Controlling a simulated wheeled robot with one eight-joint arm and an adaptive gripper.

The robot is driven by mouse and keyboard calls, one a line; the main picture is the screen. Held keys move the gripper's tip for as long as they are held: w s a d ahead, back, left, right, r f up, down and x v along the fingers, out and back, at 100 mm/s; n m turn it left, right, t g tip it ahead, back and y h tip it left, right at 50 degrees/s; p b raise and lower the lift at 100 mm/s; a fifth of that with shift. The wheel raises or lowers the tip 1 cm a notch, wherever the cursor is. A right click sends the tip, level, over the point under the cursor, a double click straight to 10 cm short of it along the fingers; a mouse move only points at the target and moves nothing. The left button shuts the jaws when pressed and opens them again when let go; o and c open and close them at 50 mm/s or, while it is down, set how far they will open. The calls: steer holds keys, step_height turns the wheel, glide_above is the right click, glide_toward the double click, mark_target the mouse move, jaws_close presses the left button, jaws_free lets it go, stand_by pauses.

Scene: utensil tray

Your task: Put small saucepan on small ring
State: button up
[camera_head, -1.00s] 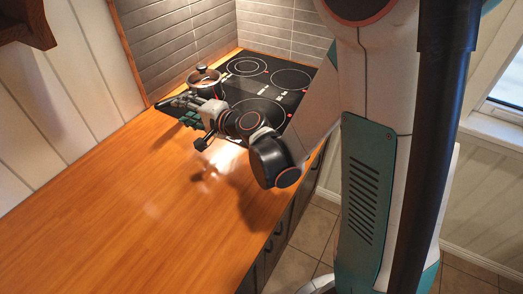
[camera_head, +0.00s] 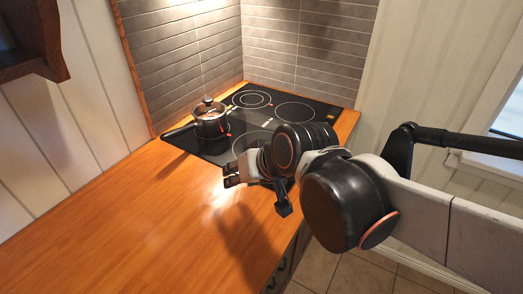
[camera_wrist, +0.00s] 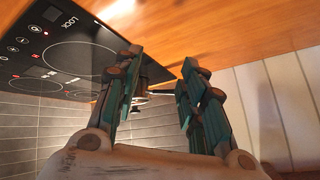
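The small saucepan (camera_head: 211,121), shiny metal with a lid and a dark handle, stands upright at the left side of the black cooktop (camera_head: 190,146). Its handle points left toward the front edge, and it hides the surface under it. Bare rings show at the back left (camera_head: 252,99), the back right (camera_head: 295,112) and the front right (camera_head: 247,146); I cannot tell from size which one is the small ring. My gripper (camera_head: 229,176) is open and empty, over the counter's edge of the cooktop, apart from the pan. In the wrist view its fingers (camera_wrist: 162,65) are spread, with the pan partly hidden behind them.
The wooden counter (camera_head: 120,220) is clear in front of the cooktop. A tiled wall (camera_head: 185,60) stands close behind and left of the pan. A wooden shelf (camera_head: 32,40) hangs at the upper left.

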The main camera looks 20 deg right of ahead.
steer(key=s+d+n+g+h, duration=0.1)
steer(key=s+d+h, duration=0.1)
steer(key=s+d, duration=0.2)
steer(key=shift+s+f+n, duration=0.2)
steer(key=shift+s+n, duration=0.2)
steer(key=shift+s, duration=0.75)
stand_by(0.9)
